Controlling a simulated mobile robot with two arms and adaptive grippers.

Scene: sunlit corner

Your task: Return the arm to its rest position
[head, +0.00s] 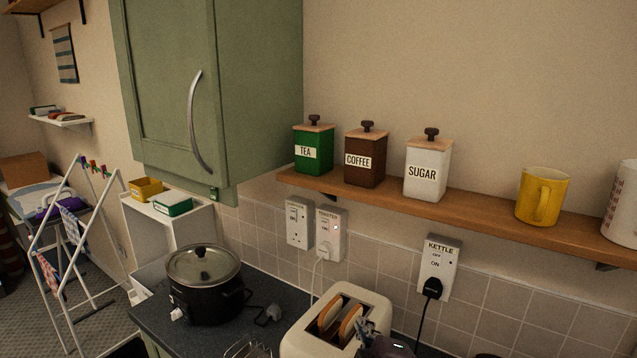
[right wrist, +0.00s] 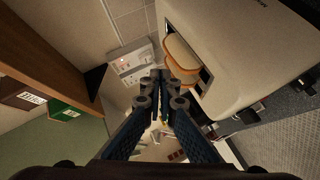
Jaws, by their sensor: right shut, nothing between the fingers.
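My right gripper (head: 366,326) shows at the bottom edge of the head view, in front of the cream toaster (head: 345,302). In the right wrist view its two fingers meet at the tips (right wrist: 160,76), and nothing is between them. The toaster, with slices of toast (head: 338,321) in its slots, also stands close beside the fingers in the right wrist view (right wrist: 240,50). I cannot tell the exact gap between them. Most of the right arm is out of the head view. My left gripper is not in view.
A wooden shelf (head: 470,206) above holds canisters, a yellow mug (head: 541,196) and a white container. A black slow cooker (head: 205,284) stands left on the dark counter (head: 262,336). The toaster switch (head: 330,233) and kettle switch (head: 437,265) have plugs in. A green cabinet (head: 213,90) hangs upper left.

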